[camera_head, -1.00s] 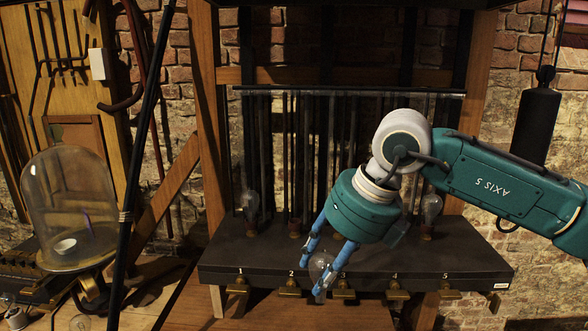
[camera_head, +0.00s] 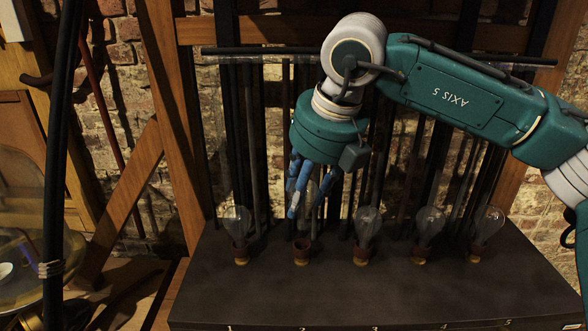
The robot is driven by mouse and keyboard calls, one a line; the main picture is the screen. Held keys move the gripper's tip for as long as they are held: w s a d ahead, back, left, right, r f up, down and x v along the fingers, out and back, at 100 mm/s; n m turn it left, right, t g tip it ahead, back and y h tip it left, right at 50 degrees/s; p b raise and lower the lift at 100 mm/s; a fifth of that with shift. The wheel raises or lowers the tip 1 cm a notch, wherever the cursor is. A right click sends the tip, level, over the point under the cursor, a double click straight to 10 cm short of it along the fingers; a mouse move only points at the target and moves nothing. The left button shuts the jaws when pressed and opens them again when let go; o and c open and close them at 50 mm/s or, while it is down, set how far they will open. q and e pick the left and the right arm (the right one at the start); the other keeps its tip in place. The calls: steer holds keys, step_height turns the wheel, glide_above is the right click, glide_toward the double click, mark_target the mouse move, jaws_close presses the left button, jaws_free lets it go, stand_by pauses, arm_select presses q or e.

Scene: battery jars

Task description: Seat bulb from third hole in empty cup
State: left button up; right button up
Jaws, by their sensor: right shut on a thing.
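My right gripper (camera_head: 308,197) has blue fingers pointing down and is shut on a clear glass bulb (camera_head: 307,222), which is partly hidden by the fingers. The bulb hangs over the empty reddish cup (camera_head: 302,252), second from the left on the dark shelf (camera_head: 290,292). I cannot tell whether the bulb touches the cup. The other cups hold upright bulbs: one at the far left (camera_head: 237,222), then the third (camera_head: 367,224), fourth (camera_head: 429,224) and fifth (camera_head: 487,222) in the row. My left gripper is not in view.
Dark vertical rods (camera_head: 256,140) stand behind the row of cups. A glass dome (camera_head: 25,215) stands at the left, beside a dark pole (camera_head: 57,170). The shelf's front part is clear, with numbers along its front edge.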

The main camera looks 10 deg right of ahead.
mark_target(302, 213)
steer(key=shift+r, duration=0.3)
steer(key=shift+f, duration=0.5)
steer(key=shift+f+b, duration=0.35)
steer(key=shift+b, duration=0.05)
steer(key=shift+f, duration=0.45)
steer(key=shift+f+b, duration=0.3)
steer(key=shift+f, duration=0.55)
steer(key=shift+b, duration=0.3)
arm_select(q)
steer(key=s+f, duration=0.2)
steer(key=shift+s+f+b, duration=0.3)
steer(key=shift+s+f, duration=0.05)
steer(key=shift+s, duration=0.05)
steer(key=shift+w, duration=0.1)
arm_select(e)
steer(key=shift+s, duration=0.1)
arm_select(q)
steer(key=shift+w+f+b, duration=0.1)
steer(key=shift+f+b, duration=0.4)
arm_select(e)
steer(key=shift+f, duration=0.4)
